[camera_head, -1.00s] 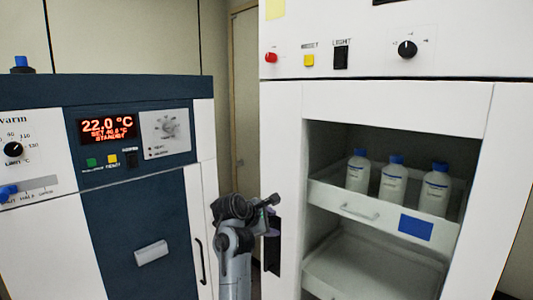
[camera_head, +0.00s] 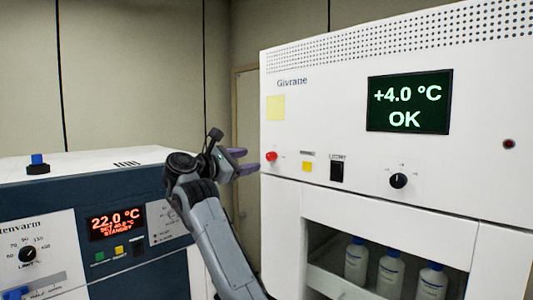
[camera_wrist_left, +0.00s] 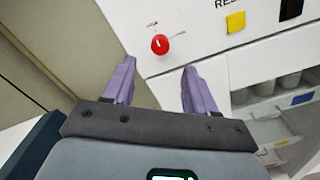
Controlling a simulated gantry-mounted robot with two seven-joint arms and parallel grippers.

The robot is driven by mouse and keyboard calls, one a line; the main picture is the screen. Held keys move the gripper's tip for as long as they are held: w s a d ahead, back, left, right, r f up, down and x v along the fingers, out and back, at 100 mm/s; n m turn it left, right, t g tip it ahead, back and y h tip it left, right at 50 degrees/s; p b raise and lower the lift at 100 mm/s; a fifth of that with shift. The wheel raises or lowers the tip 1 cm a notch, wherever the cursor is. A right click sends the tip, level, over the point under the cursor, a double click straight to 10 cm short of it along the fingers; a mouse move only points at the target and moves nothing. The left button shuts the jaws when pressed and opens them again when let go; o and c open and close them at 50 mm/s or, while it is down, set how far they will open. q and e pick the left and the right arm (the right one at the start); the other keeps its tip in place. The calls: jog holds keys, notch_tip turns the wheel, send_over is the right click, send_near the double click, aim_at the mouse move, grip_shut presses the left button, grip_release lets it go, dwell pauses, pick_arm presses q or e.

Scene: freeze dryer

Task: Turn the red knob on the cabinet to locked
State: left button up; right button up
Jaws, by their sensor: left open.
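The red knob (camera_head: 271,156) is on the upper front panel of the white cabinet (camera_head: 350,110), near its left edge. In the left wrist view the red knob (camera_wrist_left: 160,44) shows a light pointer line, with small labels around it too small to read. My left gripper (camera_head: 243,161) is open and empty just left of the knob. In the left wrist view its two purple fingers (camera_wrist_left: 159,80) point toward the knob, which appears beyond and between the tips, apart from them. My right gripper is in neither view.
Near the knob are a yellow button (camera_head: 307,167), a black switch (camera_head: 336,171) and a black dial (camera_head: 398,181). A green display (camera_head: 409,102) reads +4.0 °C OK. Bottles (camera_head: 391,272) stand in the open bay below. A dark-blue oven (camera_head: 95,255) stands at the left.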

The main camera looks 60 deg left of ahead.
aim_at(269, 157)
pick_arm(q)
jog(key=p+x, duration=0.2)
jog(key=x, duration=0.5)
jog(key=shift+w+p, duration=0.3)
jog(key=shift+w+a, duration=0.1)
jog(key=shift+w, duration=0.4)
jog(key=shift+c, duration=0.3)
jog(key=c, duration=1)
jog(key=shift+f, duration=0.1)
